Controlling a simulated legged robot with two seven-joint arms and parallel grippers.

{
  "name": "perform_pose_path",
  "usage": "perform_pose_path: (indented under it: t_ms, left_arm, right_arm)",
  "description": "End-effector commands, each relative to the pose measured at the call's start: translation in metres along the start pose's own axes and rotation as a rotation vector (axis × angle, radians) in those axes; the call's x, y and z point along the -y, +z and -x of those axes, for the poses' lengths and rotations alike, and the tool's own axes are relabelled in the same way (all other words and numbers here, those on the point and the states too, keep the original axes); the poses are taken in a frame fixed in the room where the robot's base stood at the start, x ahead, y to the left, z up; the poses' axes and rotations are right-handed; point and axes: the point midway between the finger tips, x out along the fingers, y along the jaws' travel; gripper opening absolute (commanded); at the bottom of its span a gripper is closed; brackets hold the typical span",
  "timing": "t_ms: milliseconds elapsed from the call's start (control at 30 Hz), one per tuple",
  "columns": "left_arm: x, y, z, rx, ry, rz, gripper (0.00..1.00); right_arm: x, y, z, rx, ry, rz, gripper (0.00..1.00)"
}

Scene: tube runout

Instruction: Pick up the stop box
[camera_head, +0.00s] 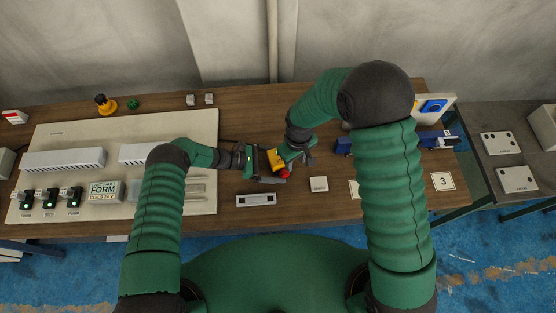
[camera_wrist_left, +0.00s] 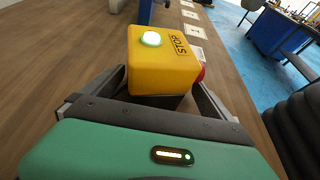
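The stop box is a yellow box (camera_wrist_left: 160,62) with a STOP label, a white-green round light on top and a red button on its right side in the left wrist view. In the head view the stop box (camera_head: 275,160) is over the middle of the table, partly hidden by my grippers. My left gripper (camera_head: 268,166) is at the box; in the wrist view its fingers (camera_wrist_left: 160,85) lie on either side of it. I cannot tell whether they press on it. My right gripper (camera_head: 303,157) is just right of the box, its fingers too small to read.
A grey-white module (camera_head: 256,200) lies in front of the grippers. A pale board (camera_head: 130,125) with white ducts covers the table's left side. Numbered cards, including card 3 (camera_head: 443,181), and blue items (camera_head: 433,140) are to the right. A yellow-black item (camera_head: 105,104) stands at the back left.

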Motion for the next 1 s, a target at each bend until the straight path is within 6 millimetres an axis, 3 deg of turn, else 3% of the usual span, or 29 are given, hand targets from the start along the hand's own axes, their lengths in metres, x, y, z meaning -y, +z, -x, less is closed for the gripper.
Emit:
perform_pose_path:
  t_ms: [67,500,767,1000]
  left_arm:
    - [0.000,0.000,0.000,0.000,0.000,0.000,0.86]
    - [-0.001,0.001,0.001,0.002,0.001,-0.001,0.30]
    - [-0.001,0.004,0.002,0.002,0.001,-0.001,0.30]
    - [-0.002,0.034,0.015,0.002,0.002,-0.002,0.30]
  right_arm:
    - [0.000,0.000,0.000,0.000,0.000,0.000,0.36]
    - [0.000,0.000,0.000,0.000,0.000,0.000,0.36]
    - [0.000,0.000,0.000,0.000,0.000,0.000,0.36]
    - [0.000,0.000,0.000,0.000,0.000,0.000,0.36]
